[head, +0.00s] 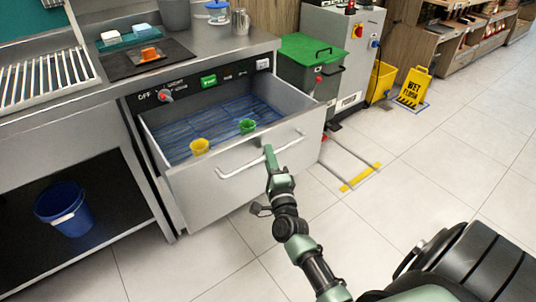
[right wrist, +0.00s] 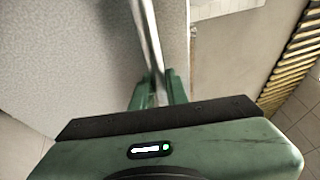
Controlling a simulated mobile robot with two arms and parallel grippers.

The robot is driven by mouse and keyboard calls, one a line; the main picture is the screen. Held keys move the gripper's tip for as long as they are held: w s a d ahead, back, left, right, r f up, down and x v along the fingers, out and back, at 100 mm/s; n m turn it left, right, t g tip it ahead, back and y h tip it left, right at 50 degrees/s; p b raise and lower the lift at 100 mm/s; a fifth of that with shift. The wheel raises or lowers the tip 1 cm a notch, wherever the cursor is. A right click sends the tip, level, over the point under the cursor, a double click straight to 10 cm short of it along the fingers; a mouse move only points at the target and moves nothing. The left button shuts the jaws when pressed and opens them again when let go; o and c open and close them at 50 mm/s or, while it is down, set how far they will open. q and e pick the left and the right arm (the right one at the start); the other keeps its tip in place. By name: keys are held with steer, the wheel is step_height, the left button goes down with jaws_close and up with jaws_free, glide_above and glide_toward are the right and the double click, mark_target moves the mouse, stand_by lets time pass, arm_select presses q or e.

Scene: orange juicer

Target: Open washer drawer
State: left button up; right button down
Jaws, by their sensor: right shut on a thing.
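The washer drawer (head: 240,178) stands pulled out from under the steel counter in the head view. Its inside shows a blue rack (head: 215,135) with a yellow cup (head: 200,146) and a green cup (head: 247,126) on it. A long bar handle (head: 232,172) runs across the drawer's front. My right gripper (head: 269,155) is shut on the right part of this handle. In the right wrist view the handle bar (right wrist: 148,40) runs down between my right gripper's green fingers (right wrist: 158,92). My left gripper is not in view.
A control panel with a red knob (head: 166,96) is above the drawer. A blue bucket (head: 62,208) stands on the lower shelf at left. A green-lidded bin (head: 305,50) and a yellow wet floor sign (head: 413,86) stand at right. The tiled floor before the drawer is clear.

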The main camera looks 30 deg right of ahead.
steer(key=shift+f, duration=0.1)
steer(key=c, duration=1.4)
jaws_free()
steer(key=v, duration=0.8)
steer(key=shift+w, duration=0.1)
